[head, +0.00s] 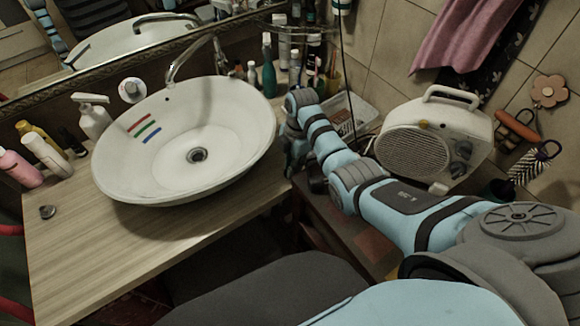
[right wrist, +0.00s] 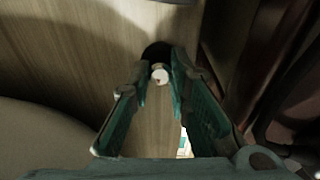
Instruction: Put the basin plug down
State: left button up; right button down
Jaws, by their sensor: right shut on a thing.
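My right gripper (head: 291,168) is at the right edge of the wooden counter, just right of the white basin (head: 125,165). Its fingertips are hard to make out in the head view. In the right wrist view the gripper (right wrist: 159,76) is shut on what looks like the basin plug, a dark round piece (right wrist: 157,49) with a pale knob (right wrist: 160,77) between the fingertips. The wood surface lies behind it; whether the plug touches it I cannot tell. The basin's drain (head: 197,155) shows open. My left gripper is not in view.
A small dark round piece (head: 47,211) lies on the counter (head: 120,250) at the left. Bottles (head: 45,155) and a soap dispenser (head: 93,118) stand left of the basin. A white heater (head: 435,140) stands right of my arm. The counter's front left is clear.

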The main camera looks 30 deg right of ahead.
jog(key=shift+w, duration=0.1)
jog(key=c, duration=1.5)
grip_release()
jog(key=shift+r, duration=0.35)
jog(key=r, duration=0.3)
jog(key=d+r+p, duration=0.1)
jog(key=r, duration=0.3)
jog(key=r+p, duration=0.1)
jog(key=r, duration=0.3)
jog(key=shift+d+r, duration=0.25)
jog(key=shift+f, duration=0.1)
